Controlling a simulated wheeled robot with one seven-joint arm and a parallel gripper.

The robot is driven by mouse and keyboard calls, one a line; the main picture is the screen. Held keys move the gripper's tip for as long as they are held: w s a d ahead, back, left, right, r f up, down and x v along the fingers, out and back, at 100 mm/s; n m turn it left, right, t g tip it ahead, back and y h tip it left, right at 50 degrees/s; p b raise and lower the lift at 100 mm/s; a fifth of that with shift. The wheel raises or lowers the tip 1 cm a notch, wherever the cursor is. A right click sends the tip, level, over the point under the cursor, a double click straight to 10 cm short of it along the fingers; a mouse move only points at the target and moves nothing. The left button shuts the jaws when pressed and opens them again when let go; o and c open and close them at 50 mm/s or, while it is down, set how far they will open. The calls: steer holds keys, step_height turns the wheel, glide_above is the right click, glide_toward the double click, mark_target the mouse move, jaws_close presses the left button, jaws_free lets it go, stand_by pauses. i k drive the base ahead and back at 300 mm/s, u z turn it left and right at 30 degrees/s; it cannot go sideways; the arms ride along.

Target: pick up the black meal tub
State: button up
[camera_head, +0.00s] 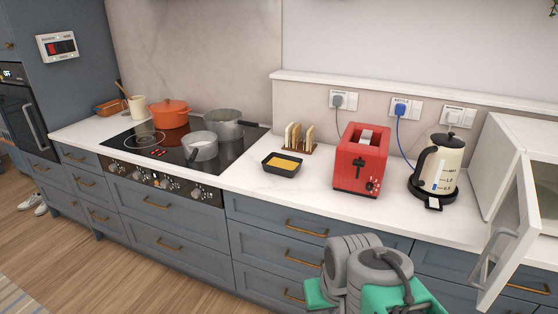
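The black meal tub (283,170) is a small rectangular black container with a yellow filling on top. It sits upright on the white counter, between the hob and the red toaster, in front of a small wooden rack. Its front and top are unobstructed. Grey and green links of my arm show at the bottom, right of the middle, in front of the drawers. My gripper's fingers do not show, and nothing of mine touches the tub.
The red toaster (361,162) stands right of the tub, then a cream kettle (438,165) and a white microwave with its door (512,233) open. A toast rack (299,147) is behind the tub. Pots (203,147) stand on the hob to the left. The counter in front of the tub is clear.

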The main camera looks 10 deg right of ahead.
mark_target(281, 165)
steer(key=z, duration=0.2)
steer(key=i, duration=1.2)
steer(key=u, duration=2.5)
